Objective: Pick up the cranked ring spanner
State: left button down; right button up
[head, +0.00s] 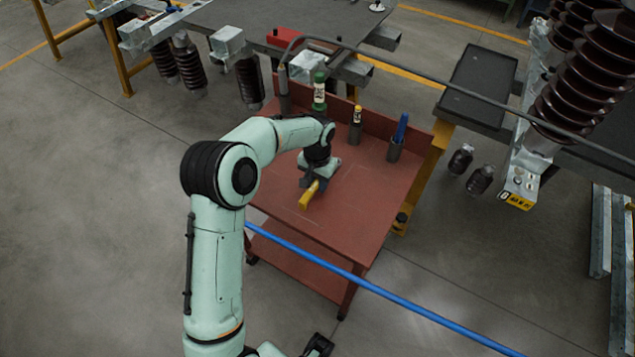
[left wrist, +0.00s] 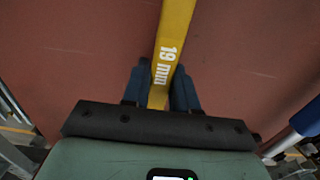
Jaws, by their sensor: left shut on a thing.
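The spanner is a yellow bar marked "19 mm" in white, seen in the left wrist view (left wrist: 176,32) running up out of the picture. In the head view the yellow spanner (head: 308,197) shows at the red-brown trolley top (head: 358,205), sticking out from the jaws toward the front. My left gripper (head: 312,184) reaches down over the trolley. Its two dark blue fingers (left wrist: 160,88) are shut on the bar, one on each side. No ring end shows clearly. I cannot tell whether the spanner touches the top.
Along the trolley's back stand a green labelled bottle (head: 319,92), a holder with a yellow item (head: 355,125) and a holder with a blue item (head: 398,138). A blue rod (head: 340,272) crosses in front. Brown insulators (head: 585,85) stand at right. The trolley's front right is clear.

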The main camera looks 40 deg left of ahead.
aim_at(317, 181)
pick_arm(q)
notch_tip(317, 181, up, 20)
jog(key=p, duration=0.2)
jog(key=shift+f+p, duration=0.15)
jog(key=shift+p, duration=0.2)
jog(key=c, duration=1.4)
grip_release()
jog(key=shift+f, duration=0.1)
grip_shut()
